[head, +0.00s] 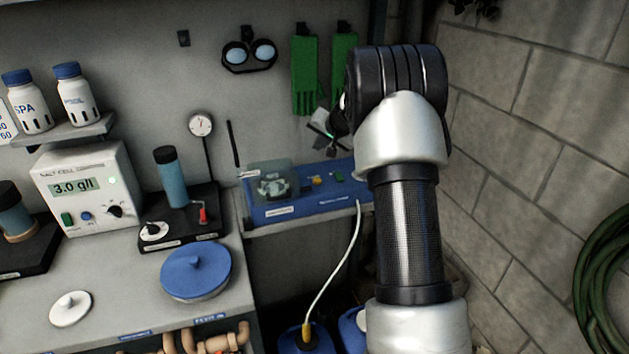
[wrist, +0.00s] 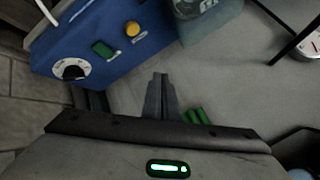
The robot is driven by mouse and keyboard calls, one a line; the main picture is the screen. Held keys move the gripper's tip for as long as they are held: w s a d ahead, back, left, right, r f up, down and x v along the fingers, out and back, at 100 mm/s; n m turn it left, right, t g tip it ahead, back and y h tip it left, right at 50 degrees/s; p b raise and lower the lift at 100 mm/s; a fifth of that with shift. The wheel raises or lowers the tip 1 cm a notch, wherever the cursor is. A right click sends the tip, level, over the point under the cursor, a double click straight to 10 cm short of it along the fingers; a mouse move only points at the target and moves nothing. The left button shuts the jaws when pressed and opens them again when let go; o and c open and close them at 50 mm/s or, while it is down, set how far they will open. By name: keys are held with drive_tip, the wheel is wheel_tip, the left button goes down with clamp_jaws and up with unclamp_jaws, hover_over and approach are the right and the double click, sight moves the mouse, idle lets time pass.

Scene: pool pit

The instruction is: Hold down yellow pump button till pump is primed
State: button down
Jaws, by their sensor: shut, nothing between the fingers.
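The yellow pump button (head: 317,180) sits on the sloped front of the blue pump unit (head: 290,211) in the head view. In the wrist view the yellow button (wrist: 132,28) is at the upper left, on the blue panel (wrist: 100,22), uncovered. My gripper (wrist: 161,78) is shut and empty, its fingertips apart from the button. In the head view my gripper (head: 322,128) is above the pump unit, below the green gloves, partly hidden by my arm. Whether the pump is primed cannot be told.
A green switch (wrist: 103,49) and a white dial (wrist: 71,69) are beside the button. A clear-covered pump housing (head: 272,182) stands at the unit's left. Green gloves (head: 305,75) hang behind. A white hose (head: 338,265) runs down. A block wall is at right.

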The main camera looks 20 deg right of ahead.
drive_tip(key=shift+f, duration=0.15)
drive_tip(key=b, duration=0.6)
hover_over(319, 184)
wheel_tip(319, 184, down, 8)
drive_tip(key=shift+r, duration=0.1)
drive_tip(key=shift+f+b, duration=0.4)
drive_tip(key=shift+b, duration=0.15)
drive_tip(key=shift+f, duration=0.1)
idle(1.2)
drive_tip(key=shift+f+b, duration=0.3)
drive_tip(key=shift+b, duration=0.3)
